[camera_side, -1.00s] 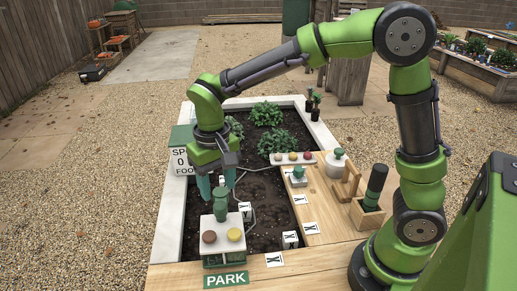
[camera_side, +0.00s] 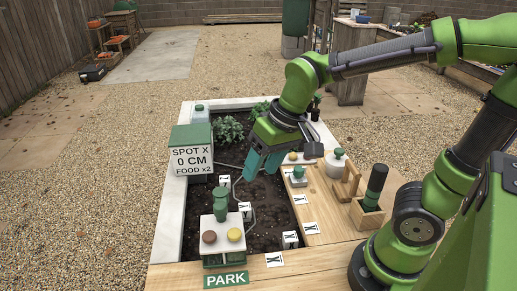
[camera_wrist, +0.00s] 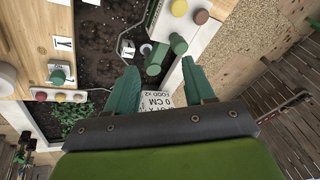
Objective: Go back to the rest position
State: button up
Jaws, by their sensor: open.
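My gripper (camera_side: 262,166) is open and empty, in the air above the soil of the raised bed (camera_side: 169,219). In the wrist view its two teal fingers (camera_wrist: 158,92) stand apart with nothing between them. A green-topped box with a white label reading "SPOT X 0 CM FOOD x2" (camera_side: 192,160) stands on the bed's left side, left of my gripper. Part of this label also shows behind the fingers in the wrist view (camera_wrist: 156,101). A green bottle-shaped thing (camera_side: 220,205) stands by a white block with a brown and a yellow button at the front.
A wooden ledge (camera_side: 322,213) on the right bears a green-knobbed block (camera_side: 298,177), a white round pot (camera_side: 335,163), a wooden stand and a dark green-handled tool (camera_side: 375,187) in a wooden box. A "PARK" sign (camera_side: 226,280) is at the front. Leafy plants (camera_side: 228,130) grow at the back.

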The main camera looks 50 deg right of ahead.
jog(key=s+d+r+m+t, duration=0.1)
jog(key=s+d+r+t, duration=0.2)
jog(key=s+d, duration=0.1)
jog(key=shift+s+r+t, duration=0.3)
jog(key=shift+s, duration=0.35)
jog(key=shift+o, duration=0.2)
jog(key=shift+a, duration=0.1)
dwell(0.6)
